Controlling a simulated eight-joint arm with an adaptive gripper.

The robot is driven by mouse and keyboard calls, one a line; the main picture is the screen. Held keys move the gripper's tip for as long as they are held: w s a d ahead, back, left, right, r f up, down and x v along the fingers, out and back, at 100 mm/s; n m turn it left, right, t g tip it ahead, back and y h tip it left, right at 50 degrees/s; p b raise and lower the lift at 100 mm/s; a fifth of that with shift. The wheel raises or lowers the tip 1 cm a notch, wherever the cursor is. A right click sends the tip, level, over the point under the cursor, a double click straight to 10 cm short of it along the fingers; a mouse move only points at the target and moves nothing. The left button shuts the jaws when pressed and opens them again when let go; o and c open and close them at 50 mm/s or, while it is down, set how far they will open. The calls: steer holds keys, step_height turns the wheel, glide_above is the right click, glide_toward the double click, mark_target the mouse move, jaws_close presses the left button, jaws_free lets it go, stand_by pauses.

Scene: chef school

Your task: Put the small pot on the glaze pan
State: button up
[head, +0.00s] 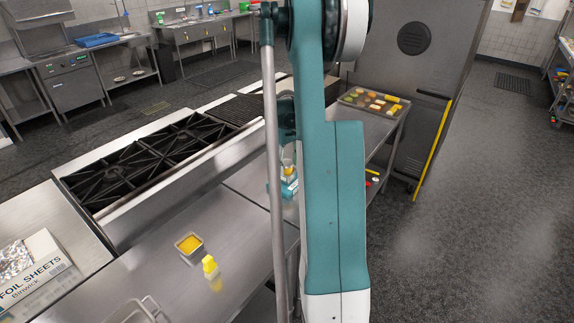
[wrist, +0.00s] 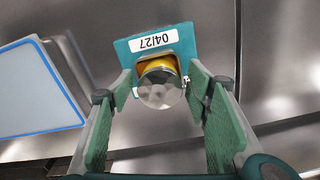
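In the wrist view a small round metal pot (wrist: 160,88) with a gold-yellow part behind its rim shows between the fingers of my gripper (wrist: 160,86). The fingers are apart, one on each side of it; I cannot tell whether they touch it. A teal piece with a white label reading 04/27 (wrist: 155,41) is right behind it. In the head view a teal piece with a white patch (head: 289,187) shows beside my arm, which hides much of that spot. A small steel pan with yellow contents (head: 189,243) stands on the front counter; I cannot tell whether it is the glaze pan.
A black-grated stove (head: 150,160) is behind the counter. A foil sheets box (head: 35,268) lies at left. A tray of food pieces (head: 373,103) is at the back right. A blue-edged white board (wrist: 38,90) shows in the wrist view.

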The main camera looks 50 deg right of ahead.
mark_target(287, 163)
steer(key=shift+r, duration=0.1)
stand_by(0.3)
step_height(287, 163, up, 12)
stand_by(0.7)
steer(key=shift+r, duration=0.1)
stand_by(0.4)
steer(key=shift+a, duration=0.1)
